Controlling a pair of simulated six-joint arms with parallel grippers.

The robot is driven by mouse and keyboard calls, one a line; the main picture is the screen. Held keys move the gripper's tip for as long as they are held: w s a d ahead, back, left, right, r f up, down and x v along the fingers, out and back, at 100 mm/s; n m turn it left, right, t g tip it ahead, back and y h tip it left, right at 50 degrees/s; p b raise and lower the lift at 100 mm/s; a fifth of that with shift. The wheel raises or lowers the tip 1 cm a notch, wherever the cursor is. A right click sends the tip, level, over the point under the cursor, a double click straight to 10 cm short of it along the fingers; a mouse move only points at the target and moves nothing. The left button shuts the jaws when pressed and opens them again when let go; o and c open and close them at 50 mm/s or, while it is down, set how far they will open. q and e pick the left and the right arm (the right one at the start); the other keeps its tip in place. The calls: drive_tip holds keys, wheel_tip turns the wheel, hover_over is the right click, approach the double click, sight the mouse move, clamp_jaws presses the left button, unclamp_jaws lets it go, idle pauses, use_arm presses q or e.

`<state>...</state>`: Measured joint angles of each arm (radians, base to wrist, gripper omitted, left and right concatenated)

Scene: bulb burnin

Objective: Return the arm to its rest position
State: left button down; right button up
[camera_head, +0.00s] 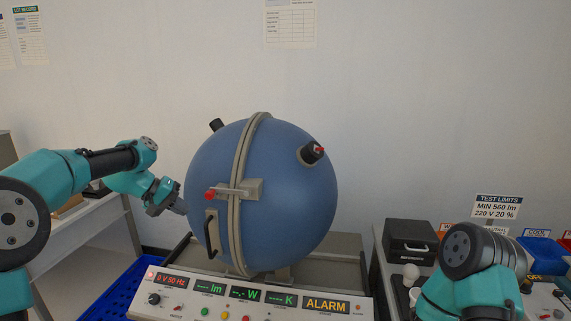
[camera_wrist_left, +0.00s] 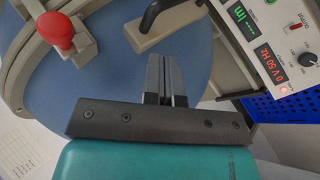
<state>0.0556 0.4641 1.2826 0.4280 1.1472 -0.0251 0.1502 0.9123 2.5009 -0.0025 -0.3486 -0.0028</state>
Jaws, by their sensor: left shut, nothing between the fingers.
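My left gripper (camera_head: 180,207) is at the left side of the large blue sphere (camera_head: 290,190), level with its lower half. In the left wrist view its two fingers (camera_wrist_left: 172,78) are together and hold nothing, in front of the sphere's blue surface (camera_wrist_left: 110,90). A dark handle (camera_head: 211,232) on a beige plate is close to the fingers; it also shows in the left wrist view (camera_wrist_left: 150,16). A latch with a red knob (camera_head: 211,194) sits across the sphere's grey seam; the knob shows in the left wrist view (camera_wrist_left: 58,32). My right gripper is out of view; only part of that arm shows.
A control panel (camera_head: 190,306) with lit displays, one reading ALARM, stands before the sphere. A blue crate (camera_head: 118,292) is at the lower left. At right are a black case (camera_head: 410,240), a white bulb (camera_head: 411,272), a TEST LIMITS sign (camera_head: 496,207) and blue bins (camera_head: 543,250).

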use_arm(q)
drive_tip(key=s+d+f+g+y, duration=0.1)
drive_tip(key=s+f, duration=0.2)
drive_tip(key=f, duration=0.8)
drive_tip(key=s+d+f+n+y, duration=0.1)
drive_tip(key=s+d+f, duration=0.15)
drive_tip(key=f, duration=0.95)
drive_tip(key=s+f+g+y, duration=0.1)
drive_tip(key=s+f, duration=0.3)
drive_tip(key=f, duration=0.7)
drive_tip(key=s+d+f, duration=0.1)
drive_tip(key=s+f, duration=0.3)
drive_tip(key=s, duration=0.3)
drive_tip(key=s+d+f+m+y, duration=0.1)
drive_tip(key=s+d+f, duration=0.1)
drive_tip(key=s+f, duration=0.3)
drive_tip(key=s+d+f, duration=0.1)
drive_tip(key=s+f, duration=0.4)
drive_tip(key=s, duration=0.6)
drive_tip(key=shift+d+m+g, duration=0.3)
drive_tip(key=shift+d+g, duration=0.05)
drive_tip(key=shift+g, duration=0.05)
